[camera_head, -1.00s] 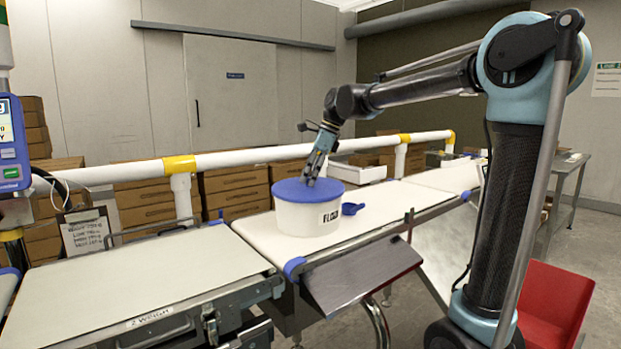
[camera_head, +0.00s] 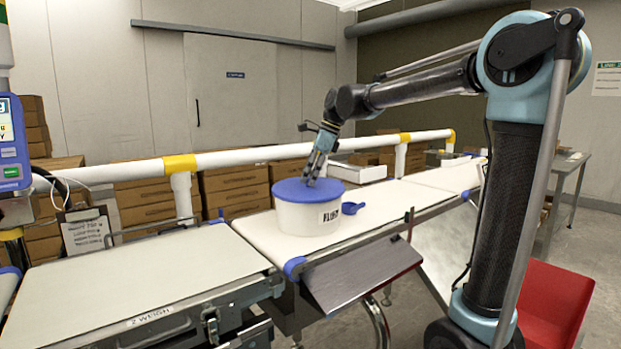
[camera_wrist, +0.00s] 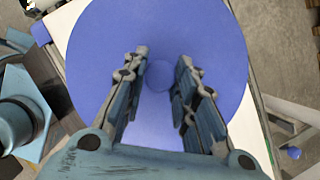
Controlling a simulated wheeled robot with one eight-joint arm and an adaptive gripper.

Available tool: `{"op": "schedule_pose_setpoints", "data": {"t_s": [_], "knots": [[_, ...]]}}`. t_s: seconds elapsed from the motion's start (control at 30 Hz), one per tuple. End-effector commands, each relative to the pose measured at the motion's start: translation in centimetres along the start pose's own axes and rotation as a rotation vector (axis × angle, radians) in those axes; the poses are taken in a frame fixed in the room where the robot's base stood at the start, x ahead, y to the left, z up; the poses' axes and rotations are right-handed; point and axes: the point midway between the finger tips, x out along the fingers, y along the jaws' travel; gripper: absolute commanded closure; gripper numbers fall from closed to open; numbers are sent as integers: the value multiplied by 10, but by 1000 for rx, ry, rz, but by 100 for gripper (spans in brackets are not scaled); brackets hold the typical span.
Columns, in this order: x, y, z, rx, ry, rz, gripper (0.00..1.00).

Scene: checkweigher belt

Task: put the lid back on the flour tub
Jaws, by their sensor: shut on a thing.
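The white flour tub (camera_head: 303,218) stands upright on the white belt, its label facing front right. The blue lid (camera_head: 292,190) lies across the top of the tub and looks level; whether it is pressed fully down I cannot tell. My gripper (camera_head: 311,181) is above the lid, pointing down, with its fingertips at the lid's middle. In the wrist view the lid (camera_wrist: 205,50) fills much of the picture, and its small round knob (camera_wrist: 160,75) sits between my fingertips. My gripper is shut on the lid by this knob.
A blue scoop (camera_head: 351,208) lies on the belt right of the tub. A white rail (camera_head: 250,156) runs behind. The weighing belt (camera_head: 150,270) at left is clear. A white tray (camera_head: 352,172) is behind the tub, and a red bin (camera_head: 555,300) stands at lower right.

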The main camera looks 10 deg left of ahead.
Motion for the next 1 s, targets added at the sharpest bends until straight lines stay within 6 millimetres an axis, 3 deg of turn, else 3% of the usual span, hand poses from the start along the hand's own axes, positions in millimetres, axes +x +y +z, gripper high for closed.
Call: {"op": "schedule_pose_setpoints", "data": {"t_s": [0.37, 0.4, 0.5, 0.73, 0.87, 1.0], "knots": [[0, 0, 0, 0, 0, 0, 100], [0, 0, 0, 0, 0, 0, 69], [0, 0, 0, 0, 0, 0, 50], [0, 0, 0, 0, 0, 0, 50], [0, 0, 0, 0, 0, 0, 30], [0, 0, 0, 0, 0, 0, 30]]}}
